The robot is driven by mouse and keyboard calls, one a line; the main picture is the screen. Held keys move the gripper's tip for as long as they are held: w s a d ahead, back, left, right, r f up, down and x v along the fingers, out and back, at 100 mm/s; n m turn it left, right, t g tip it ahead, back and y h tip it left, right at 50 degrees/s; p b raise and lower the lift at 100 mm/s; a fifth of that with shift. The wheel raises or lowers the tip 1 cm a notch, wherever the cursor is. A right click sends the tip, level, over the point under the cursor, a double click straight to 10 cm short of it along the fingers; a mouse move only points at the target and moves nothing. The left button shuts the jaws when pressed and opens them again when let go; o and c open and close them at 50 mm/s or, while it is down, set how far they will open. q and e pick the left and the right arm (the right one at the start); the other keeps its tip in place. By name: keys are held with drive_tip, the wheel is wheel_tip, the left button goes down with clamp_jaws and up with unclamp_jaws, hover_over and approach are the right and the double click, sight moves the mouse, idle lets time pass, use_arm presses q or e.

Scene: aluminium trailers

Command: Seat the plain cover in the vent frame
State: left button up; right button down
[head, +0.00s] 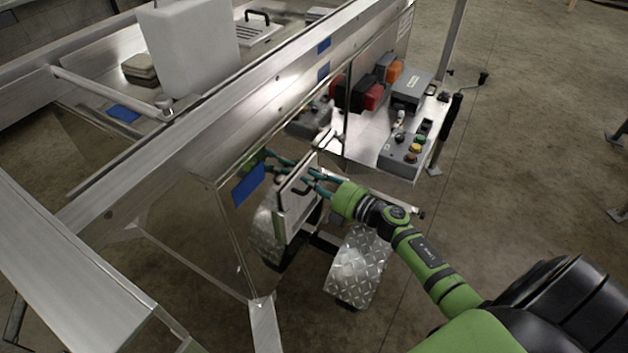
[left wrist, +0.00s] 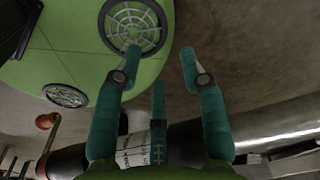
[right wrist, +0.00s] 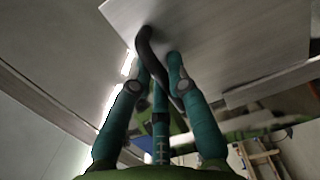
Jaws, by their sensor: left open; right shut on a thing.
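The plain cover (head: 296,204) is a flat pale grey plate with a dark handle. My right gripper (head: 318,183) is shut on that handle and holds the plate beside the shiny side of the trailer. In the right wrist view the plate (right wrist: 235,35) fills the top and its black handle (right wrist: 146,42) runs between the fingers of my right gripper (right wrist: 158,68). I cannot tell whether the plate touches the trailer. I cannot make out the vent frame. My left gripper (left wrist: 162,65) is open and empty in the left wrist view and out of the head view.
The trailer side mirrors my fingers. A blue tape patch (head: 249,185) is left of the cover and tread-plate fenders (head: 357,262) are below. A shelf with a button box (head: 404,148) is at right. A slatted cover (head: 262,33) and white block (head: 190,45) lie behind the rail.

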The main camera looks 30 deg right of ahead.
drive_tip(key=shift+f+b, duration=1)
drive_tip(key=shift+f, duration=0.15)
drive_tip(key=c, duration=1.1)
unclamp_jaws()
drive_tip(key=v, duration=1.2)
drive_tip(key=shift+d, duration=0.1)
